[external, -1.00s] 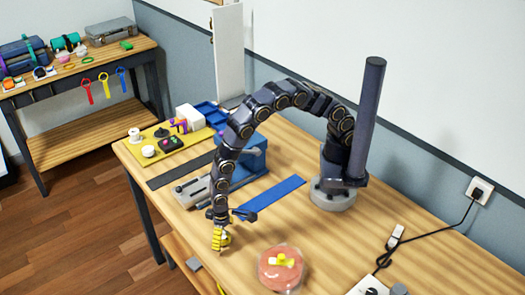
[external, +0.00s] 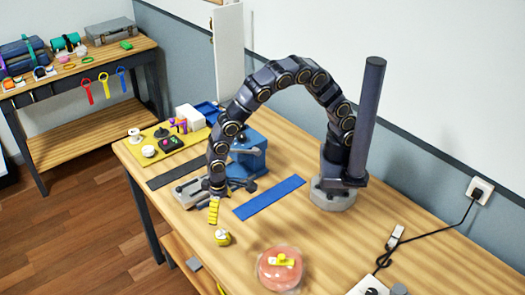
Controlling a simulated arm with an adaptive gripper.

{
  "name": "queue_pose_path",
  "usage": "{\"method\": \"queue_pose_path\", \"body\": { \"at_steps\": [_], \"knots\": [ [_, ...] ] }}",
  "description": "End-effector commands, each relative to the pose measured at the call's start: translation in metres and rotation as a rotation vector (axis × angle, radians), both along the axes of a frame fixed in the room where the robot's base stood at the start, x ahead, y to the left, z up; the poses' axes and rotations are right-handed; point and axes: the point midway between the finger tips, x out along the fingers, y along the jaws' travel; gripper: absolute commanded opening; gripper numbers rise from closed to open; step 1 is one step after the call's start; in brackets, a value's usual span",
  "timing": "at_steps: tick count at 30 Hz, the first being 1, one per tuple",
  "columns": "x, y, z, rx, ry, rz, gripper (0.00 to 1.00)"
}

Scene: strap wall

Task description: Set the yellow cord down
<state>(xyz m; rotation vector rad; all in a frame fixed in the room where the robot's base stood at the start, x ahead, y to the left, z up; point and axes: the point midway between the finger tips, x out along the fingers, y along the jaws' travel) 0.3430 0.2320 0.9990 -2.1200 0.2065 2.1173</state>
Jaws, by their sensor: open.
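The yellow cord (external: 222,238) lies as a small bundle on the wooden table near its front edge. My gripper (external: 213,218), with yellow fingers, points down just above and slightly left of the cord. It is open and appears apart from the cord, though the gap is small in this view. The fingers are too small to show their spacing clearly.
A pink round dish (external: 279,276) with a yellow item on it stands right of the cord. A blue strip (external: 269,198) lies behind.

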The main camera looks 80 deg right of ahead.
Motion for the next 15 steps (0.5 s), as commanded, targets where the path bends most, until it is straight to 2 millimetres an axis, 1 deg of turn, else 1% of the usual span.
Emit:
{"method": "queue_pose_path", "body": {
  "at_steps": [2, 4, 5, 6, 8, 9, 11, 12, 14, 15],
  "knots": [
    [0.001, -0.009, 0.009, -0.002, -0.001, -0.001, 0.85],
    [0.0, -0.026, 0.025, -0.006, 0.0, -0.003, 0.85],
    [-0.002, -0.036, 0.034, -0.008, 0.004, -0.002, 0.85],
    [-0.005, -0.052, 0.047, -0.013, 0.009, -0.001, 0.85],
    [-0.014, -0.076, 0.068, -0.015, 0.016, 0.002, 0.85],
    [-0.022, -0.094, 0.082, -0.019, 0.025, 0.007, 0.85],
    [-0.037, -0.118, 0.101, -0.02, 0.038, 0.017, 0.85],
    [-0.048, -0.133, 0.113, -0.019, 0.045, 0.025, 0.85],
    [-0.069, -0.153, 0.128, -0.016, 0.062, 0.038, 0.85],
    [-0.083, -0.166, 0.137, -0.013, 0.071, 0.049, 0.85]
  ]
}}
